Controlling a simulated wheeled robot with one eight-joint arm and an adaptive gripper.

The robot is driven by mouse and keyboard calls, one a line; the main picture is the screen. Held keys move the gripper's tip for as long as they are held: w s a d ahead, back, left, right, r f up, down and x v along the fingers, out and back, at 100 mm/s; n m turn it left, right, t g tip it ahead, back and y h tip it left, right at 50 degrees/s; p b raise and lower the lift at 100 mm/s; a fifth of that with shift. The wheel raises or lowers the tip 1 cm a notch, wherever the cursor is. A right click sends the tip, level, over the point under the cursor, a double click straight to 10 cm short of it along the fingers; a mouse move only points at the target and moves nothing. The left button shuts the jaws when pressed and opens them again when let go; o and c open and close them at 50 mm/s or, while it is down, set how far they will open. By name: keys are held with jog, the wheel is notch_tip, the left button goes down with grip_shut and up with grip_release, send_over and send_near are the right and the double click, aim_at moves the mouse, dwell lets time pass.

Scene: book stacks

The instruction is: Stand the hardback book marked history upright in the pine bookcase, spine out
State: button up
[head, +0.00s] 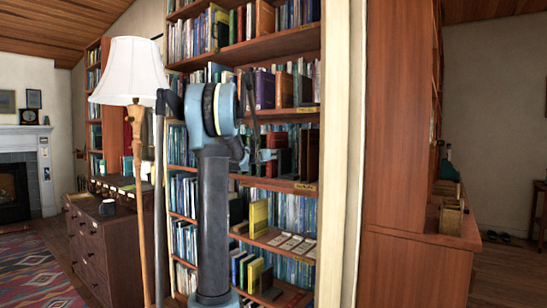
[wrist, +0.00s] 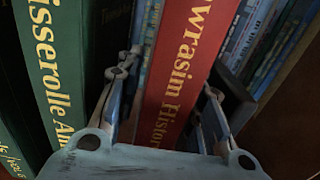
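The red hardback book (wrist: 188,65) stands upright between neighbours in the wrist view, its spine toward me, with gold lettering ending in "History". My gripper (wrist: 170,85) is around its spine, one finger on each side. A narrow gap shows between the left finger and the book; the right finger is close to the book's edge, and contact there is unclear. The pine bookcase (head: 291,186) fills the middle of the head view. There my gripper (head: 268,155) shows only in part at a middle shelf, behind my arm. The book's base is hidden.
A green book (wrist: 62,70) stands left of the red one, and a dark upright piece (wrist: 232,95) stands to its right. A floor lamp (head: 130,72) and a chest of drawers (head: 98,235) are left of my arm. A pale post (head: 334,150) edges the bookcase.

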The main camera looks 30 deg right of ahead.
dwell(0.3)
jog(key=v, duration=1.2)
jog(key=s+a+f+m+g+y, duration=0.2)
jog(key=s+a+f+m+y, duration=0.6)
jog(key=s+a+f, duration=1)
jog(key=s+a+f+m+g+y, duration=0.2)
jog(key=s+a+f+m+y, duration=0.6)
jog(key=s+a+f+m, duration=0.6)
jog(key=s+a+f, duration=0.5)
jog(key=a+f, duration=0.2)
jog(key=a, duration=0.2)
jog(key=shift+s+f+g+y, duration=0.25)
jog(key=shift+f+g+y, duration=0.05)
jog(key=shift+f+g, duration=0.1)
